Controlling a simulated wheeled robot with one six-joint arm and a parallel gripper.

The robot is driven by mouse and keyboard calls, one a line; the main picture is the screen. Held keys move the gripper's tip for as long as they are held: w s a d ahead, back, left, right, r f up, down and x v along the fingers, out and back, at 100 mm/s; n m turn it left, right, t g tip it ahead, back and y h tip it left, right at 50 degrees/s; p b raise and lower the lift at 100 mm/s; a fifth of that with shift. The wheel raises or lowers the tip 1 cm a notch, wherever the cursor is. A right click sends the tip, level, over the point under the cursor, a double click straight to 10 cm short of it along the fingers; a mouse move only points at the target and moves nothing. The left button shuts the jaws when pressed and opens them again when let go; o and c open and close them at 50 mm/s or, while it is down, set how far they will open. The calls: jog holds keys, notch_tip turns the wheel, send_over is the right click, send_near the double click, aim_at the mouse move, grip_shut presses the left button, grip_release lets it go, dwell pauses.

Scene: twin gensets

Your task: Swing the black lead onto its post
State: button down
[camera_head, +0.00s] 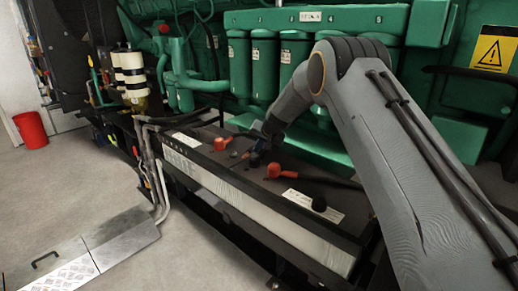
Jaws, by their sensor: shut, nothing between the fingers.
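The battery box (250,195) is long and dark-topped with a pale side, and stands in front of the green engine. My gripper (256,158) is low over the middle of the box top, shut and empty, left of and behind that black end. Its fingertips are small and dark, so contact with the box is unclear. A small greenish spot (234,154) shows just left of it.
Red terminal covers sit on the box, one right of my gripper (274,170) and one left (220,143). Green cylinders (240,65) stand close behind. Pipes (150,165) run down the box's left end. A red bin (31,129) stands far left; the left floor is open.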

aim_at(249, 149)
jog(key=a, duration=0.2)
jog(key=a+b, duration=0.1)
jog(key=shift+w+a+f, duration=0.15)
jog(key=shift+w+a, duration=0.15)
jog(key=shift+a, duration=0.2)
jog(key=s+a+p+v, duration=0.15)
jog(key=p+v, duration=0.25)
jog(key=v, duration=0.5)
jog(key=s+d+r+g+h+p, duration=0.1)
jog(key=s+d+r+g, duration=0.1)
jog(key=s+d, duration=0.7)
jog(key=s+d+r+g+h+p, duration=0.1)
jog(key=s+d+r+p, duration=0.15)
jog(key=s+d, duration=0.65)
jog(key=s+d+g, duration=0.1)
jog(key=s+d, duration=0.2)
jog(key=s, duration=0.8)
jog(key=s+d+n+g+h, duration=0.1)
jog(key=s+d, duration=0.3)
jog(key=s, duration=0.8)
jog(key=s+d+n+g+h+p, duration=0.1)
jog(key=s+d, duration=0.3)
jog(key=s, duration=0.8)
jog(key=shift+d+g, duration=0.2)
jog(key=shift+g, duration=0.2)
